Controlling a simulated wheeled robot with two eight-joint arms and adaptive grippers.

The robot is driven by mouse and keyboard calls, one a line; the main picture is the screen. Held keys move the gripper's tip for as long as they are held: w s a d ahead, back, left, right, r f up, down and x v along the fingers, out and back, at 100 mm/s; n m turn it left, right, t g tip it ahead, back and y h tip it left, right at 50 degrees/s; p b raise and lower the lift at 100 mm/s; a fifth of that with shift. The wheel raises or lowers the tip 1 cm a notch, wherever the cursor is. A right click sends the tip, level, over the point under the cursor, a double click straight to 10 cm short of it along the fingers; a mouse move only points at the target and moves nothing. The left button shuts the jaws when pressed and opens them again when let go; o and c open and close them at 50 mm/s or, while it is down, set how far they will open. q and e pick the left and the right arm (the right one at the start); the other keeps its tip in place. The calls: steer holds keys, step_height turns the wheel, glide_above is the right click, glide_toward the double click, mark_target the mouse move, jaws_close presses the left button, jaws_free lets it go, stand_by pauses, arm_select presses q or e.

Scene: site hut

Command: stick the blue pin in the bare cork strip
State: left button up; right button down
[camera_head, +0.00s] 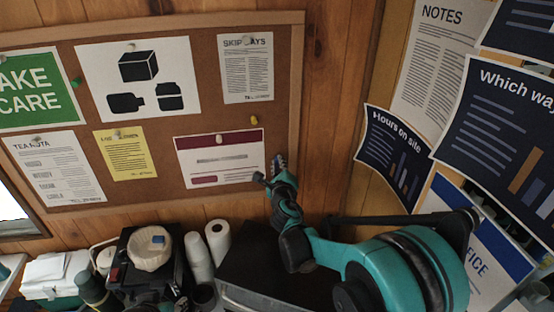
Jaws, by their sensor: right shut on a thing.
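The cork board (214,112) hangs on the wood wall at the left, in a brown frame. Bare cork shows between the papers and as a narrow strip (284,85) down its right side. My right gripper (272,172) is at the lower right corner of the board, just right of the maroon-headed sheet. It is shut on the blue pin (280,161), which shows only as a small bluish spot at the fingertips. I cannot tell whether the pin touches the cork. My left gripper is not in view.
A yellow pin (253,120) and a green pin (76,82) stick in the board. Several sheets are pinned there, including the SKIP DAYS sheet (247,68). Posters (395,155) cover the right wall. A cluttered shelf with paper rolls (218,240) and a black box (255,262) lies below.

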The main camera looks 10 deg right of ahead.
steer(key=c, duration=1.5)
jaws_free()
steer(key=shift+c, duration=0.2)
